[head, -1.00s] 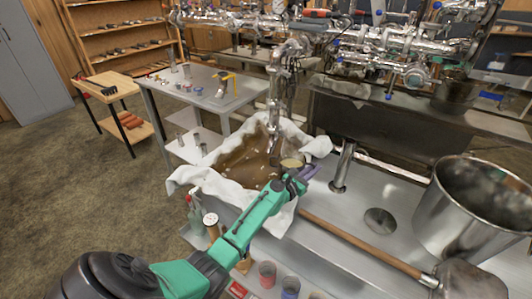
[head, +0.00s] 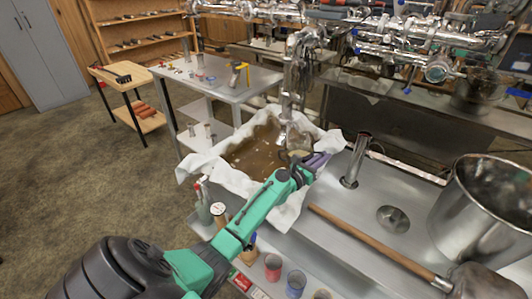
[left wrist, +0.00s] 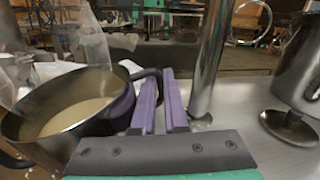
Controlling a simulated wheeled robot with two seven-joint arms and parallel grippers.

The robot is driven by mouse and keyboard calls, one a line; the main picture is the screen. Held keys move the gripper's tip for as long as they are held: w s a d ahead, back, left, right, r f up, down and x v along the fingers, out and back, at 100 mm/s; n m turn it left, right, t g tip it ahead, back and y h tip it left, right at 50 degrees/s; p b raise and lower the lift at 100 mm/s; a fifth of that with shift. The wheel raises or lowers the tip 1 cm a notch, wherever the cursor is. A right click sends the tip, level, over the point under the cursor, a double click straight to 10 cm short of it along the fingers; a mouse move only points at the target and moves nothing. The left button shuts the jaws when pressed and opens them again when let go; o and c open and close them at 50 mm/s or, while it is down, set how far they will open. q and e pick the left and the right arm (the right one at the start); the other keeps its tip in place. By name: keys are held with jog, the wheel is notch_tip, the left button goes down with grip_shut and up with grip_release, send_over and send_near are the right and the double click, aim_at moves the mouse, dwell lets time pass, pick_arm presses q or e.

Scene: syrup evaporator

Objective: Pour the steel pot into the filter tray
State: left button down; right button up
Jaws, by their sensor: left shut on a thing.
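The steel pot (left wrist: 75,110) is at the left of the left wrist view, dark-sided, with tan liquid inside and a looped handle. In the head view only a small part of the pot (head: 298,155) shows beyond my gripper. My left gripper (head: 314,163), with purple fingers, is shut on the pot's handle; the fingers (left wrist: 162,85) also show in the left wrist view. The filter tray (head: 283,218) is draped in white cloth and holds brown liquid with pale bits. The pot is over the tray's right side; I cannot tell its exact tilt. My right gripper is not in view.
A vertical steel pipe (head: 356,160) stands close right of the gripper. A large steel bucket (head: 470,210) and a long wooden-handled tool (head: 370,240) are on the metal bench at right. A metal spout (head: 288,95) hangs above the tray. Cups and bottles stand on a lower shelf.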

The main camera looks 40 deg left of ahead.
pick_arm(q)
jog(key=shift+a+r+n+t, duration=0.3)
jog(key=shift+a+r+n, duration=0.15)
jog(key=shift+r, duration=0.3)
jog(key=shift+s+a+r+n+t+b, duration=0.35)
jog(key=shift+a+r+n+b, duration=0.25)
jog(key=shift+r, duration=0.2)
jog(key=shift+s+a+r+n, duration=0.15)
jog(key=shift+a+r+n, duration=0.35)
jog(key=shift+r+n, duration=0.05)
jog(key=shift+a+r+y, duration=0.1)
jog(key=shift+r+y, duration=0.05)
jog(key=shift+y, duration=0.15)
jog(key=shift+s+a+r+n+t, duration=0.1)
jog(key=shift+a+r+n+t, duration=0.1)
jog(key=shift+a+n+t, duration=0.1)
jog(key=shift+s+a+r+b, duration=0.1)
jog(key=shift+a+r+b, duration=0.1)
jog(key=shift+b, duration=0.1)
jog(key=shift+s+a+r+n, duration=0.1)
jog(key=shift+a+r+n, duration=0.15)
jog(key=shift+n, duration=0.25)
jog(key=shift+s+a+r+n+t, duration=0.1)
jog(key=shift+a+r+n+t, duration=0.15)
jog(key=shift+a+r+n, duration=0.1)
